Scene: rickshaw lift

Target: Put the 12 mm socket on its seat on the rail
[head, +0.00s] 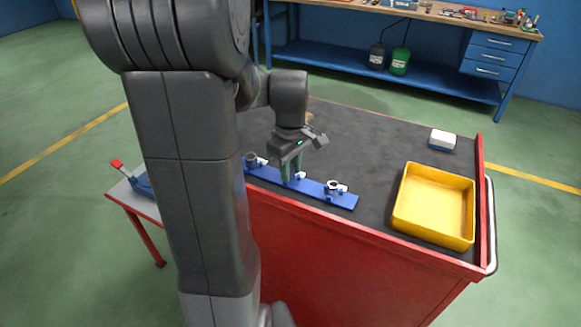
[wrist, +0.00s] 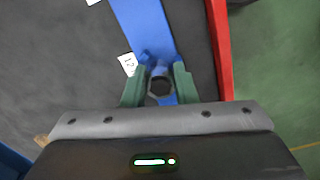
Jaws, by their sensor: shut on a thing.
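The blue rail (head: 314,192) lies along the front edge of the cart top and also crosses the wrist view (wrist: 140,22). My gripper (head: 291,175) points down over the middle of the rail. In the wrist view its green fingers (wrist: 159,80) are shut on the 12 mm socket (wrist: 159,88), a small grey socket with a dark opening. A white tag reading 12 (wrist: 128,64) is beside the socket on the rail's edge. Blue parts of the rail show just beyond the socket. I cannot tell whether the socket rests on its seat or hangs just above it.
Other sockets stand on the rail, one left (head: 251,158) and one right (head: 333,187) of my gripper. A yellow bin (head: 411,222) and a small white-topped block (head: 442,139) are to the right. The cart's red rim (wrist: 216,35) runs close beside the rail. The dark cart top behind is mostly clear.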

